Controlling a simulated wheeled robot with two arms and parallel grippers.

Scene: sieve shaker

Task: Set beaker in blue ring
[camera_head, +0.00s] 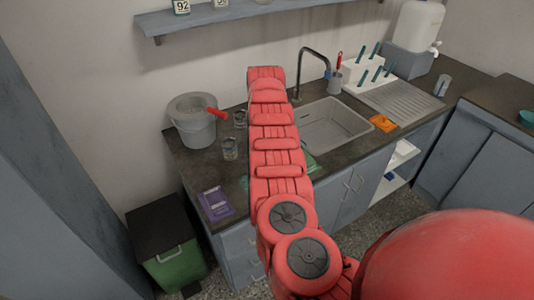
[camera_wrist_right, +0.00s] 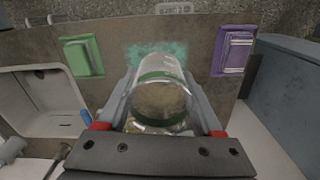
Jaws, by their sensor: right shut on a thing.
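In the right wrist view my right gripper (camera_wrist_right: 160,98) is shut on a clear glass beaker (camera_wrist_right: 160,78) with green bands, one finger on each side. A mottled teal mark (camera_wrist_right: 148,48) on the dark counter shows beyond the beaker, partly hidden by it; I cannot make out a full ring. In the head view a bit of the teal mark (camera_head: 244,183) shows left of my red arm. That arm hides the held beaker and the right gripper there. My left gripper is not in view.
A purple tray (camera_wrist_right: 235,50) and a green tray (camera_wrist_right: 82,55) flank the teal mark. The sink (camera_head: 335,125) lies right of my arm. Two glass vessels, one nearer (camera_head: 230,149) and one farther (camera_head: 240,119), and a grey bucket (camera_head: 193,125) stand on the left.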

